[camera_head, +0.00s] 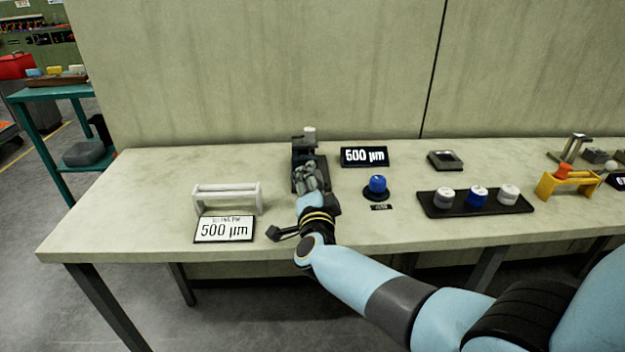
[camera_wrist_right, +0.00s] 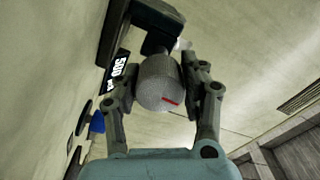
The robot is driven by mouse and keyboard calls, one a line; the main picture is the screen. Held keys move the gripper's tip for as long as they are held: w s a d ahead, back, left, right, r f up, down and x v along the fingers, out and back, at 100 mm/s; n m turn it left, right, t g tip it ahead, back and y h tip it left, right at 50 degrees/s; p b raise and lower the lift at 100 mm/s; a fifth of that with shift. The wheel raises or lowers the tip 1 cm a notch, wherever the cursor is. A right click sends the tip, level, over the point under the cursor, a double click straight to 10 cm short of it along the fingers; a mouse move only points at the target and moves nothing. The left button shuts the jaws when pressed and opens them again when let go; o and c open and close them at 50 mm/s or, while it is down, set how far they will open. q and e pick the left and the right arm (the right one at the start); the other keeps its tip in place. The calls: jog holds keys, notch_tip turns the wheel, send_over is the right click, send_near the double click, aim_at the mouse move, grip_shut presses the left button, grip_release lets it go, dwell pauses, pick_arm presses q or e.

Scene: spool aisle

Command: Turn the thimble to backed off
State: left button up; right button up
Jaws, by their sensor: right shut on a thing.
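The thimble (camera_wrist_right: 159,84) is a grey knurled cylinder with a short red mark on its side, seen in the right wrist view. My right gripper (camera_wrist_right: 166,86) is shut on it, with one finger on each side. In the head view my right gripper (camera_head: 309,178) is at the front of a dark fixture (camera_head: 304,148) with a small pale post on top; it hides the thimble there. The dark body of the fixture also shows in the right wrist view (camera_wrist_right: 157,22), above the thimble. My left gripper is not in view.
A dark display reading 500 µm (camera_head: 364,157) stands right of the fixture. A blue knob (camera_head: 377,184) stands close on the right. A black tray (camera_head: 440,209) holds three spools. A white stand (camera_head: 226,187) and a 500 µm card (camera_head: 224,229) are at left.

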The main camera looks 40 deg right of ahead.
jog(key=shift+a+f, duration=0.1)
jog(key=o, duration=1.2)
jog(key=shift+s, duration=0.1)
jog(key=v, duration=1)
jog(key=shift+s+a, duration=0.15)
jog(key=shift+s, duration=0.15)
jog(key=shift+s+a, duration=0.3)
jog(key=shift+s, duration=0.15)
